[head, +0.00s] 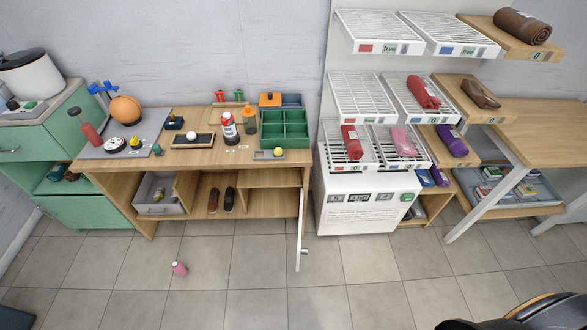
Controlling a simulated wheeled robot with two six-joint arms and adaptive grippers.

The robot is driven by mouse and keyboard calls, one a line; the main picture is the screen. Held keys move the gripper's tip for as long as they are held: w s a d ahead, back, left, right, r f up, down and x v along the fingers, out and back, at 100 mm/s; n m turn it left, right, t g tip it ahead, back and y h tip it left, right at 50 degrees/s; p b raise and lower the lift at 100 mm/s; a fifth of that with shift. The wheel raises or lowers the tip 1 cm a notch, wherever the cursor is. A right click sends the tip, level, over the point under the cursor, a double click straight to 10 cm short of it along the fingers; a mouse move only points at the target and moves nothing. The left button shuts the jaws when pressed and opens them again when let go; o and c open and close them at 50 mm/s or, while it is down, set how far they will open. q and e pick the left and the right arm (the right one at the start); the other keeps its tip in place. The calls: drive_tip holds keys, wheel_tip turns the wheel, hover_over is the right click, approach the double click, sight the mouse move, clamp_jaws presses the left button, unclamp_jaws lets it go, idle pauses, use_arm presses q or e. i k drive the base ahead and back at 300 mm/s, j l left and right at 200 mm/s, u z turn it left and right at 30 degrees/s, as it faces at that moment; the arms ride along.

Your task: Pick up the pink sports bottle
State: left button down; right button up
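A small pink bottle (179,268) stands on the grey tiled floor, in front of the wooden workbench and left of the picture's middle. It appears upright or slightly tilted, with a lighter cap at its top. Nothing touches it. Neither of my grippers can be made out in the head view.
The wooden workbench (255,157) holds a green compartment box (285,142), an orange ball (125,109) and a red-and-white can (229,128). Its cabinet door (301,230) hangs open towards the floor. The floor around the bottle is clear.

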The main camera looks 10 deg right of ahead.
sight(181, 270)
drive_tip(key=l+u, duration=0.25)
drive_tip(key=l, duration=0.85)
drive_tip(key=u, duration=1.35)
drive_tip(key=j+z, duration=0.1)
drive_tip(key=z, duration=0.35)
drive_tip(key=i+j+z, duration=0.3)
drive_tip(key=j, duration=0.3)
drive_tip(key=i+j+z, duration=0.3)
drive_tip(key=j, duration=0.4)
drive_tip(key=i+j+z, duration=0.1)
drive_tip(key=j, duration=0.3)
drive_tip(key=i+j+z, duration=0.15)
drive_tip(key=j, duration=0.25)
drive_tip(key=i+l, duration=0.05)
drive_tip(key=i, duration=0.05)
